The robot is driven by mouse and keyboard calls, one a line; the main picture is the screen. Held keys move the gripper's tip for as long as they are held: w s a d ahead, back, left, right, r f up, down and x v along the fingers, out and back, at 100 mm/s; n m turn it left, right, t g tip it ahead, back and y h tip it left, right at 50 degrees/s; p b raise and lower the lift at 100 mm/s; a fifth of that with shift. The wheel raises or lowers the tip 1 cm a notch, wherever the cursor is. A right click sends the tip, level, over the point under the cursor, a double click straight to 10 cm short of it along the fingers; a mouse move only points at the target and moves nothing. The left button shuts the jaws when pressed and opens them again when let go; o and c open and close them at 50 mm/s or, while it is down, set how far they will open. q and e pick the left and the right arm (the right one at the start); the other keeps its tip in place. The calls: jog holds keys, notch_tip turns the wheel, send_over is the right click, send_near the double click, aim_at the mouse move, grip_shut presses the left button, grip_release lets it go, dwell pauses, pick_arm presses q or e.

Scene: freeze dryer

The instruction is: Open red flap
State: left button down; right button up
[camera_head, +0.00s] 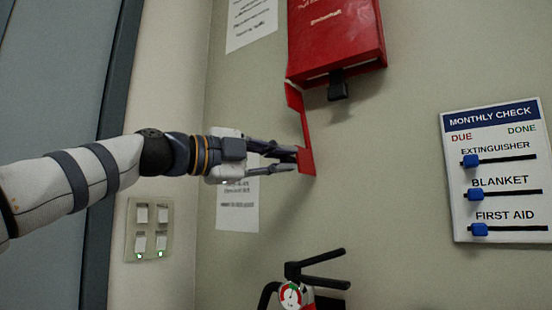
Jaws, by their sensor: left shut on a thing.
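The red flap (306,134) hangs down from the lower left of a red wall box (336,38). It stands nearly edge-on to me, with its lower end (306,161) low beside the wall. My left gripper (297,161) comes in from the left and is shut on the flap's lower end. A black tab (338,86) sticks out under the box. My right gripper is not in view.
A white monthly check board (500,215) with blue sliders hangs at the right. A fire extinguisher (291,295) stands below the flap. A switch panel (149,229) and papers (238,206) are on the wall. The wall between flap and board is clear.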

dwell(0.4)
pick_arm(q)
jog(key=c, duration=1.6)
grip_release()
jog(key=v, duration=1.2)
jog(key=shift+f, duration=0.1)
